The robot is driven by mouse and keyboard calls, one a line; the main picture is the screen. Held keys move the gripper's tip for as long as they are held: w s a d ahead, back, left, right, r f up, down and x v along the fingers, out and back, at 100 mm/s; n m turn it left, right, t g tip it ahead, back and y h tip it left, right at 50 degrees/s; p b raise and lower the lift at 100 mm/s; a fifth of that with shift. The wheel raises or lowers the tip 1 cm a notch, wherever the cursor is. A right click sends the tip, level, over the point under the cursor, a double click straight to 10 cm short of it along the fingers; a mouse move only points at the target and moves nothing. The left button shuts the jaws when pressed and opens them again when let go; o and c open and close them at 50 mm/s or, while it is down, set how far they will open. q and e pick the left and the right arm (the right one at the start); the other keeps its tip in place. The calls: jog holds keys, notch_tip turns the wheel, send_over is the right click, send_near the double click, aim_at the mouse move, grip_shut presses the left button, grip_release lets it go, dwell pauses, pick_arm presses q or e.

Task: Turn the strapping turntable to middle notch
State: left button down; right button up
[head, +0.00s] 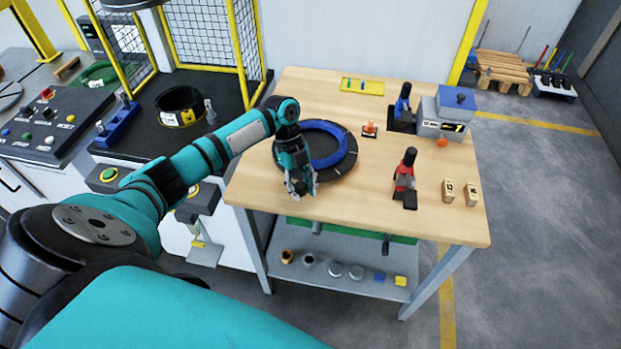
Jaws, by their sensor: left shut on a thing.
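The strapping turntable (345,168) is a dark round disc lying on the wooden table, with a blue ring (326,150) on top of it. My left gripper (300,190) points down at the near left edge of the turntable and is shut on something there. The gripper hides what it holds and part of the disc's left side. I cannot read the notch position from here. My right gripper is not in view.
On the wooden table (260,186) stand a red tool (406,172), a blue-handled tool (403,100), a grey box with a blue lid (440,122), two small tan blocks (447,191) and a yellow tray (362,86). A caged station is at the left.

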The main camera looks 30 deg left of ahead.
pick_arm(q)
jog(key=shift+w+a+r, duration=0.25)
jog(key=shift+w+r, duration=0.05)
jog(key=c, duration=1.3)
grip_release()
jog(key=shift+o, duration=1.2)
jog(key=shift+f, duration=0.1)
jog(key=shift+o, duration=0.2)
jog(key=shift+d+f, duration=0.1)
jog(key=shift+f, duration=0.05)
jog(key=v, duration=1.2)
